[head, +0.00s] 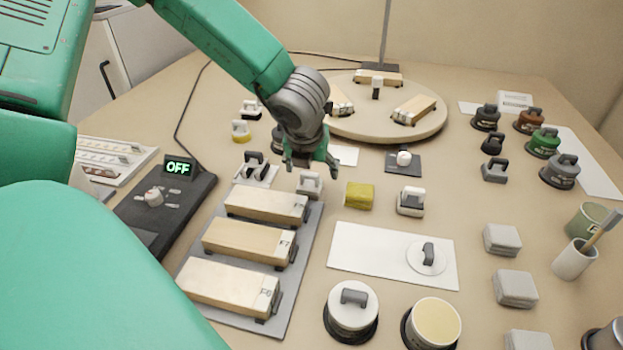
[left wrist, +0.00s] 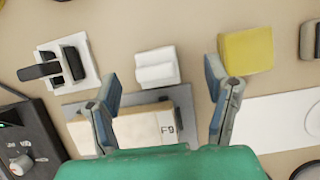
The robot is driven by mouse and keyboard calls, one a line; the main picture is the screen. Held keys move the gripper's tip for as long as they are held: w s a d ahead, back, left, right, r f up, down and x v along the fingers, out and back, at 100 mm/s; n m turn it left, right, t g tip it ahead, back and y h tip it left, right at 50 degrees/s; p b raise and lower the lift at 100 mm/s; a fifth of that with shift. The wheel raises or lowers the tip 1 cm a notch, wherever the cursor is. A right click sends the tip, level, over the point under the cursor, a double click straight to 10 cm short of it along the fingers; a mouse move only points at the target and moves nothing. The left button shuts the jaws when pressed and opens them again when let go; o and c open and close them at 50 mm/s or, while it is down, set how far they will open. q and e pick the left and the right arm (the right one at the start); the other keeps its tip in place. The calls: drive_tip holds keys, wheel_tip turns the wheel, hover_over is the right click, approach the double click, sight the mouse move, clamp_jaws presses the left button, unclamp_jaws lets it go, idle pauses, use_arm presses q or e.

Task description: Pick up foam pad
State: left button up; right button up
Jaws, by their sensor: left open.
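A yellow block (head: 360,196) that looks like foam lies on the bench, right of and nearer than my left gripper (head: 312,163). In the left wrist view the yellow block (left wrist: 246,51) lies beyond and right of the right finger, outside the jaws. My left gripper (left wrist: 162,78) is open and points down above the bench. A small pale ribbed block (left wrist: 157,67) shows between its fingers; it also shows in the head view (head: 310,184) just below the gripper. Nothing is held. My right gripper is not in view.
Wooden blocks (head: 243,242) lie on a grey tray (head: 305,255) nearby. A white sheet (head: 350,250) lies in front of the yellow block. A black-and-white handled block (head: 411,202) stands to its right. A control box (head: 160,208) is at left, a round turntable (head: 385,125) behind.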

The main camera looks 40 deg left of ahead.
sight(308, 172)
use_arm(q)
drive_tip(key=shift+f, duration=0.3)
drive_tip(key=x, duration=0.1)
drive_tip(key=b+x, duration=0.1)
drive_tip(key=x, duration=0.1)
drive_tip(key=a+b+x, duration=0.1)
drive_tip(key=x, duration=0.1)
drive_tip(key=shift+s+f, duration=0.15)
drive_tip(key=shift+s, duration=0.15)
drive_tip(key=shift+a, duration=0.15)
drive_tip(key=shift+d, duration=0.25)
drive_tip(key=shift+c, duration=1.2)
drive_tip(key=shift+d+r, duration=0.2)
drive_tip(key=shift+d, duration=0.05)
drive_tip(key=c, duration=0.7)
drive_tip(key=shift+d, duration=0.2)
drive_tip(key=shift+c, duration=0.7)
drive_tip(key=shift+a, duration=0.4)
drive_tip(key=shift+a+r, duration=0.15)
drive_tip(key=shift+r, duration=0.15)
wheel_tip(308, 172, up, 27)
drive_tip(key=p, duration=0.9)
drive_tip(key=shift+d+r+p, duration=0.2)
drive_tip(key=shift+d+p, duration=0.05)
drive_tip(key=shift+p, duration=0.15)
